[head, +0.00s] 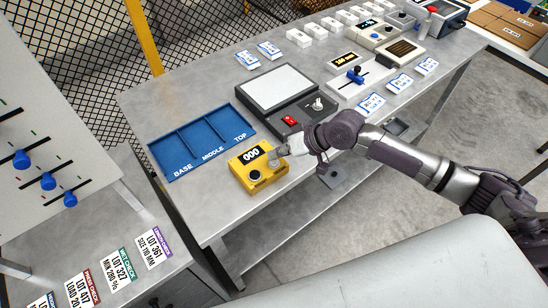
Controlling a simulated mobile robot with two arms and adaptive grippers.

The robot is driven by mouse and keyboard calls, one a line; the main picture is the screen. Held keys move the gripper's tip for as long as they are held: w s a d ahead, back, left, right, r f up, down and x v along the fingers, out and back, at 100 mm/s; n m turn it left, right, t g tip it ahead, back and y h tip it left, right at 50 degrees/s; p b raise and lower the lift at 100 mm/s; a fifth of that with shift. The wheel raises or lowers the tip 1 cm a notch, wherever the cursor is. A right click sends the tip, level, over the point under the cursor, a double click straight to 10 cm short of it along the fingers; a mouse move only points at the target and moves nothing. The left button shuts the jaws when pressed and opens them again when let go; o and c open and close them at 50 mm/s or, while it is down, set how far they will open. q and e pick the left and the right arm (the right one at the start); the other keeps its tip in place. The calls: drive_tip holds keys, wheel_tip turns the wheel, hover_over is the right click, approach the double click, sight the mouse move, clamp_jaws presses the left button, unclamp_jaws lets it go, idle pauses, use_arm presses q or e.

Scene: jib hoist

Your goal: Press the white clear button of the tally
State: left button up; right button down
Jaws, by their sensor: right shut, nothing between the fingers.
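The tally is a yellow box (263,182) near the front edge of the grey bench, with a dark display (250,155) that reads 000. A round black button (255,175) shows on its front left. My right gripper (273,158) is shut and empty, with its fingertips over the right part of the tally's top. I cannot tell whether the tips touch it. No white button shows clearly; the gripper covers that part of the tally. My left gripper is not in view.
A blue tray (236,141) marked BASE, MIDDLE and TOP lies left of the tally. Behind it stands a dark panel box (291,122) with a red switch and a knob. A slider unit (344,87) and label cards sit farther right. A board with blue knobs stands at left.

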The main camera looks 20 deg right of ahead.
sight(276, 162)
drive_tip(key=shift+r, duration=0.1)
wheel_tip(276, 162, up, 5)
drive_tip(key=p, duration=0.5)
drive_tip(key=shift+r, duration=0.1)
idle(0.4)
idle(0.4)
